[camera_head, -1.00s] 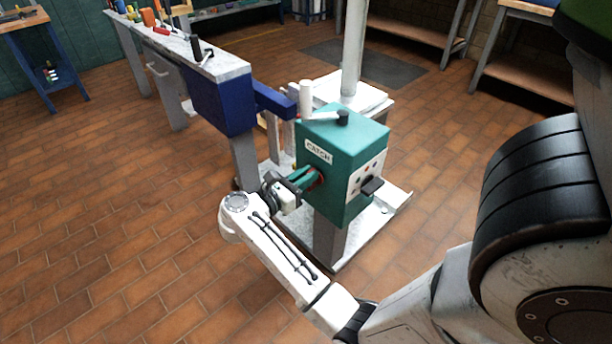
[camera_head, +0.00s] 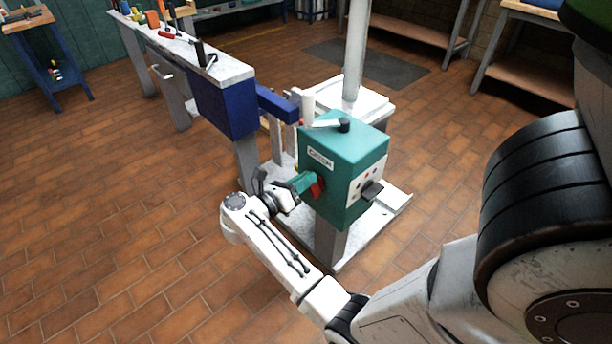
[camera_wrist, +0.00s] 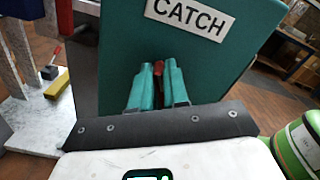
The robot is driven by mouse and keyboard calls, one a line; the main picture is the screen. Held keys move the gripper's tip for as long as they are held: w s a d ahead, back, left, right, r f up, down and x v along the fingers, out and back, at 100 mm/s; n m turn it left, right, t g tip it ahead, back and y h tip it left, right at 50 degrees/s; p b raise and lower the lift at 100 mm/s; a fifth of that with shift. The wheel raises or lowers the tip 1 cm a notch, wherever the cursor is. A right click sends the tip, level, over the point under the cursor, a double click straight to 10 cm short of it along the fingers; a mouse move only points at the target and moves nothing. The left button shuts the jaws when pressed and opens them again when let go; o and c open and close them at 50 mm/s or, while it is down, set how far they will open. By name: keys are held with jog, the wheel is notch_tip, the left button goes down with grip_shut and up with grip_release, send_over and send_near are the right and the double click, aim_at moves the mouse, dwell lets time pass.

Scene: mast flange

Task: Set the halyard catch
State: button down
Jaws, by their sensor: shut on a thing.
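The teal box labelled CATCH (camera_head: 345,155) stands on a grey post. A red part (camera_head: 318,187) shows at its left face, and it also shows in the wrist view (camera_wrist: 158,68). My gripper (camera_head: 309,186) is level with that face, its teal fingers shut on the red part. In the wrist view, the two fingers (camera_wrist: 157,76) point at the box below the CATCH label (camera_wrist: 188,15), with red between their tips. The fingers hide most of the red part, so its full shape cannot be told.
A white lever with an upright grip (camera_head: 307,105) sits on top of the box. A black knob (camera_head: 372,190) sticks out of its pale panel. A blue cabinet (camera_head: 222,105) and a pale mast (camera_head: 355,50) stand close behind. Floor is open at left.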

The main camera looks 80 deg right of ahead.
jog(key=shift+w+d+f+n+p, duration=0.2)
jog(key=shift+f+n+p, duration=0.2)
jog(key=shift+n+p, duration=1.2)
jog(key=shift+w+d+f+n+p, duration=0.15)
jog(key=shift+f+n+p, duration=0.4)
jog(key=shift+n, duration=1.9)
jog(key=shift+w+d+f+n+p, duration=0.1)
jog(key=shift+w+f+n+p, duration=0.15)
jog(key=shift+n+p, duration=1.4)
jog(key=shift+n+b, duration=0.4)
jog(key=shift+n, duration=0.2)
jog(key=c, duration=1.2)
grip_release()
jog(key=shift+s+d, duration=0.1)
jog(key=shift+o, duration=0.4)
